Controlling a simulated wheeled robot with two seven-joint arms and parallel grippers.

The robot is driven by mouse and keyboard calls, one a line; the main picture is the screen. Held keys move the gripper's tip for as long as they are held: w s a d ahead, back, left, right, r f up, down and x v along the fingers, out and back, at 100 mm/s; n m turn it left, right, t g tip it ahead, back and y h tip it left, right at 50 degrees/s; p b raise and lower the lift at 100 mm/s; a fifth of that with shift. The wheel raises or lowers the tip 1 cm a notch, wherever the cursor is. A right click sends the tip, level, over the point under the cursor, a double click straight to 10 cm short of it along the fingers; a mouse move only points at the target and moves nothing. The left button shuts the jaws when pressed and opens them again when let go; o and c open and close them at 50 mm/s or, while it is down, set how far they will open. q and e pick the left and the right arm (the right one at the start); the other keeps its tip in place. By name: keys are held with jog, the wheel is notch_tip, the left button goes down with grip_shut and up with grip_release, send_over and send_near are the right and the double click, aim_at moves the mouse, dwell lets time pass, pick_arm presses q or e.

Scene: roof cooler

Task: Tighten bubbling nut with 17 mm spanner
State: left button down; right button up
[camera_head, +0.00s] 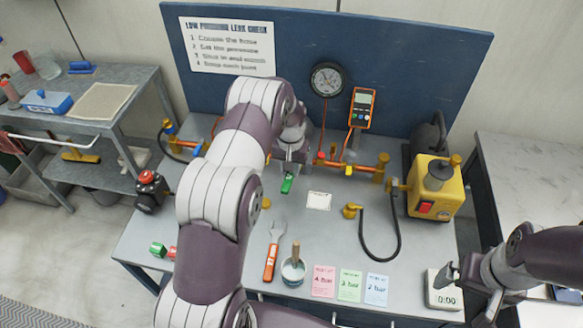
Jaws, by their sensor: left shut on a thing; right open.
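My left gripper (291,160) is over the pipe run at the back of the bench and is shut on a small green-handled tool (287,184). Its head is hidden, and no size mark is readable. An orange-handled spanner (271,257) with a grey head lies on the bench. The copper pipe (345,165) with brass fittings runs along the back. My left arm hides part of it, and I cannot make out a bubbling nut. My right gripper (455,280) is open at the lower right, near the white timer (443,291) reading 0:00.
A pot with a brush (293,271) stands beside the orange spanner. Pressure cards (349,285) lie at the front. A black hose (377,240) and yellow pump (435,187) are on the right. A gauge (328,79) and orange meter (362,107) are on the blue panel.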

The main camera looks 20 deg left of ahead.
pick_arm(q)
jog(key=shift+s+a+m, duration=0.1)
jog(key=shift+a+m, duration=0.35)
jog(key=shift+m, duration=0.05)
jog(key=shift+a+m, duration=0.5)
jog(key=shift+m, duration=0.1)
jog(key=shift+a, duration=0.1)
jog(key=shift+a+m, duration=0.4)
jog(key=shift+m, duration=0.2)
